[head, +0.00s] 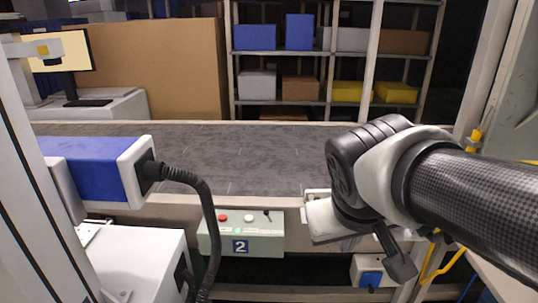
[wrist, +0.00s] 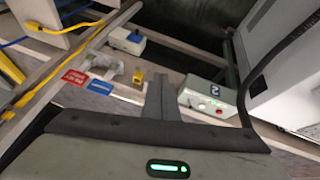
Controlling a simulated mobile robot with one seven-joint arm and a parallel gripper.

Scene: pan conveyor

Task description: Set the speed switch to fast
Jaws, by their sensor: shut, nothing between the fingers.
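A pale green control box (head: 240,241) marked 2 is fixed to the conveyor's front edge. On its top are a red button (head: 223,218), a lighter button (head: 249,218) and a small dark switch lever (head: 267,215). The lever's setting is too small to read. My gripper (head: 402,268) is to the right of the box, apart from it, tilted downward.
The grey conveyor belt (head: 240,150) spans behind the box. A blue and white device (head: 95,168) with a black cable (head: 208,215) stands left. A box with a blue front (head: 370,275) is low right. A small yellow block (wrist: 138,78) and red and blue labels show in the wrist view.

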